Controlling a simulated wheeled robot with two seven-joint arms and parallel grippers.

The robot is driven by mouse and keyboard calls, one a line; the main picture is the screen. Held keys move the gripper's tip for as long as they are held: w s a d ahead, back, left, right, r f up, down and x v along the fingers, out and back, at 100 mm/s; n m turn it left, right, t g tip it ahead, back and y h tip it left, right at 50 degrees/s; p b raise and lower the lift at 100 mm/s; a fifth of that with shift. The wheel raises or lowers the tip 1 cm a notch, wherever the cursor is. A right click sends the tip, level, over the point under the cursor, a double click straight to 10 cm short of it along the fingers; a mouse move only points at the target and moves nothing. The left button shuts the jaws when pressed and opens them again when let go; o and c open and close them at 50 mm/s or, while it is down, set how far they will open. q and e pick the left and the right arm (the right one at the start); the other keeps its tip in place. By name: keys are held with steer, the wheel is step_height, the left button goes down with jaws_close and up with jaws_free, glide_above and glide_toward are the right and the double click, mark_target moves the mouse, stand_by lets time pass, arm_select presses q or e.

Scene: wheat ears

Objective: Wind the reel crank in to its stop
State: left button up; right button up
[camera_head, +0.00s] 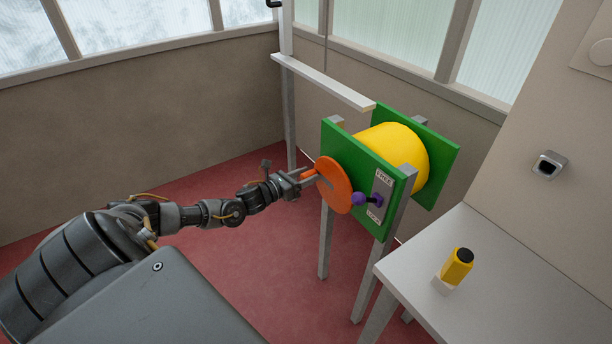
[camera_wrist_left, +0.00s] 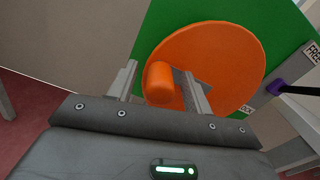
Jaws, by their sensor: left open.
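The reel has a yellow drum (camera_head: 405,150) between two green side plates (camera_head: 357,155) on grey legs. An orange crank disc (camera_head: 334,186) is on the near plate, with an orange handle knob (camera_wrist_left: 161,83) sticking out from it. My left gripper (camera_head: 309,177) is at the disc's left side. In the left wrist view its two fingers (camera_wrist_left: 160,85) stand apart with the knob between them. I see a gap at the fingers, and the jaws are open. A purple lever (camera_head: 368,200) sits beside a plate marked FREE and LOCK (camera_head: 381,195). My right gripper is not in view.
A white table (camera_head: 500,270) stands at the right with a yellow device with a black top (camera_head: 457,266) in a white holder. A white rail (camera_head: 325,82) runs behind the reel. A small metal socket (camera_head: 548,165) is on the right wall. Red floor (camera_head: 240,270) is clear.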

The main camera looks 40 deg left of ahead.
arm_select(q)
jaws_close()
stand_by(0.3)
steer(key=shift+a+r, duration=0.1)
steer(key=shift+r, duration=0.05)
